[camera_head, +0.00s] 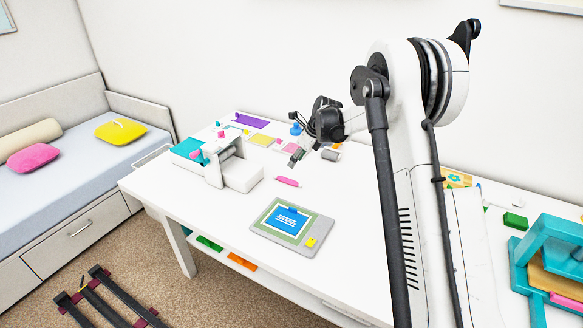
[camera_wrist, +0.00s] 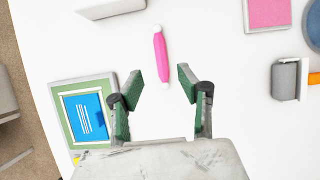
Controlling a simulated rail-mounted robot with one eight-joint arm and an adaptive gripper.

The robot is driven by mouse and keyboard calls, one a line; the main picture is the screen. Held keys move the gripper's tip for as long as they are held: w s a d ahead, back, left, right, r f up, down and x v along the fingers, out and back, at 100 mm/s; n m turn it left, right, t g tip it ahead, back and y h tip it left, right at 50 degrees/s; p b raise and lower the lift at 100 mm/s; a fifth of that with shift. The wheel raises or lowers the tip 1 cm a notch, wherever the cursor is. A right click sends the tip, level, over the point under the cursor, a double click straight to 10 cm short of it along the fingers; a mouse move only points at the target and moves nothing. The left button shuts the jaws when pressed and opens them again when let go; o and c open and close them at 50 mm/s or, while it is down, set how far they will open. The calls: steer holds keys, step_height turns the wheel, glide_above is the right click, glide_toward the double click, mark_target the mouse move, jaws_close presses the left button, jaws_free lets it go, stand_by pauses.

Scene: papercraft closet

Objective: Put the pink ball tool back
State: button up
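The pink ball tool (camera_head: 288,181), a pink rod with small white ball ends, lies flat on the white table (camera_head: 215,275), right of the white die-cutting machine. In the wrist view the pink ball tool (camera_wrist: 160,57) lies just beyond my gripper's fingertips, near the line between them. My gripper (camera_head: 298,156) is above the table behind the tool. In the wrist view my gripper (camera_wrist: 157,90) is open, with green-padded fingers apart and nothing between them.
A white machine (camera_head: 241,174) with a pink knob stands left of the tool. A grey-green board with a blue card (camera_head: 290,222) lies in front. Bare table surrounds the tool.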

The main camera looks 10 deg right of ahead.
steer(key=s+a+r+n+t+h, duration=0.1)
steer(key=s+a+r+n+h, duration=0.15)
steer(key=s+r+n, duration=1.4)
steer(key=s+r+n+t+h, duration=0.1)
steer(key=s+n, duration=0.9)
steer(key=s, duration=2.2)
steer(key=shift+s+r+t, duration=0.2)
steer(key=shift+s+t, duration=0.15)
steer(key=shift+t, duration=0.55)
steer(key=shift+a, duration=0.1)
